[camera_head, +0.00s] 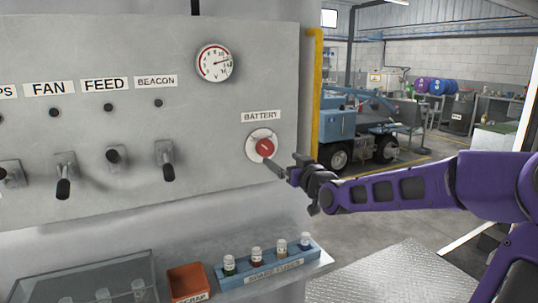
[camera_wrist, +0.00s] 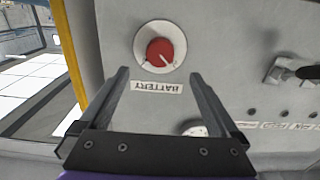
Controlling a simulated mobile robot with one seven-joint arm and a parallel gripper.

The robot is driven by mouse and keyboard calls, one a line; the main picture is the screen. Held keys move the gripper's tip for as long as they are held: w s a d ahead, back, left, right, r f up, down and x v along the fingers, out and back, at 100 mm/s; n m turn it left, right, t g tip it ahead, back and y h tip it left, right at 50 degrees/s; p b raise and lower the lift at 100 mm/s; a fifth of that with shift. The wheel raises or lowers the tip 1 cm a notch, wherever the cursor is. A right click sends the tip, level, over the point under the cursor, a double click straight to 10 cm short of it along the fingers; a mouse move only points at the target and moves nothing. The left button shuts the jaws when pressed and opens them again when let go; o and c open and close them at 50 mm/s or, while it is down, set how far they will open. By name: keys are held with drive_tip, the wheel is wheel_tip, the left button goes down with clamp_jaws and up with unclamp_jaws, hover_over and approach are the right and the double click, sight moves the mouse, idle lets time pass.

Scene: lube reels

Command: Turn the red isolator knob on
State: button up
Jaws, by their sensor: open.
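The red isolator knob (camera_head: 265,148) sits on a round white plate under the BATTERY label (camera_head: 261,116), at the right of the grey panel. In the wrist view the knob (camera_wrist: 160,52) appears upside down with the label (camera_wrist: 157,87), beyond my fingertips. A thin pale mark shows on the knob face. My gripper (camera_head: 276,167) is just right of and below the knob in the head view. In the wrist view my gripper (camera_wrist: 158,75) is open, its two fingers apart with nothing between them. The fingers look clear of the knob, though the exact gap is hard to judge.
The grey panel (camera_head: 215,130) carries a gauge (camera_head: 215,62) and several levers left of the knob. Below is a shelf with a blue rack (camera_head: 268,263) of small bottles and a red scrap box (camera_head: 187,281). A yellow post (camera_head: 314,90) edges the panel's right side.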

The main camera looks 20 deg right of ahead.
sight(267, 149)
drive_tip(key=w, duration=0.9)
drive_tip(key=shift+w+a+b, duration=0.15)
drive_tip(key=shift+w+b, duration=0.15)
drive_tip(key=shift+b, duration=0.1)
drive_tip(key=c, duration=1.4)
